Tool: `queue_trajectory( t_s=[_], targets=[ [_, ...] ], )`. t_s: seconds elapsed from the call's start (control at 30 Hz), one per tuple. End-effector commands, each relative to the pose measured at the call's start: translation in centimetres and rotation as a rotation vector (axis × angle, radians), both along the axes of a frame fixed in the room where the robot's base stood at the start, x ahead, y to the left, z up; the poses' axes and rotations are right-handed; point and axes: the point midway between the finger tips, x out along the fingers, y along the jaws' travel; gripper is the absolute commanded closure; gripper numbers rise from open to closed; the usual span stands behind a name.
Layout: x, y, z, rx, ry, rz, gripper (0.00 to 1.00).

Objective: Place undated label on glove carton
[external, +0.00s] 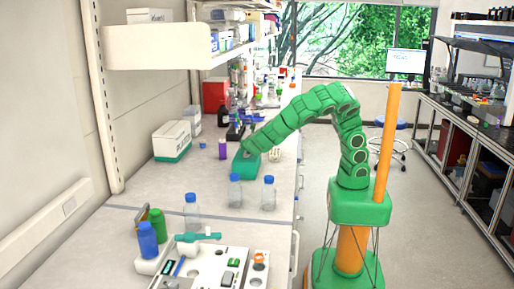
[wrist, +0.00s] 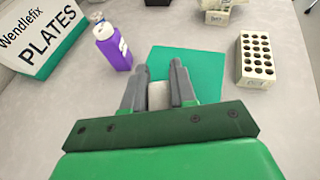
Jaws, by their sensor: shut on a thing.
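My gripper (wrist: 158,80) is shut on a small pale grey-white piece (wrist: 158,96). No print shows on the piece, so I cannot tell whether it is the undated label. The gripper is over a flat teal-green square (wrist: 205,68) on the bench; I cannot tell whether the piece touches it. In the external view, my gripper (external: 243,160) is low over the bench, its fingertips hidden. A white carton with a green base (wrist: 38,35) reads "Wendlefix PLATES"; it also stands left in the external view (external: 171,141). No carton is readable as gloves.
A purple bottle (wrist: 112,46) stands left of the gripper and a pale rack with holes (wrist: 257,60) right. Small tan cartons (wrist: 218,12) are farther back. Blue-capped bottles (external: 235,191) and a white instrument tray (external: 205,268) occupy the nearer bench.

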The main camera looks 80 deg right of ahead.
Motion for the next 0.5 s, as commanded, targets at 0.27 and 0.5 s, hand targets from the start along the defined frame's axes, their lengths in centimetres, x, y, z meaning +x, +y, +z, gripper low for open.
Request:
queue_trajectory(
  t_s=[0.27,0.5],
  targets=[
    [-0.01,-0.01,-0.23,0.0,0.0,0.0,0.49],
    [-0.01,0.0,-0.22,0.0,0.0,-0.001,0.48]
  ],
)
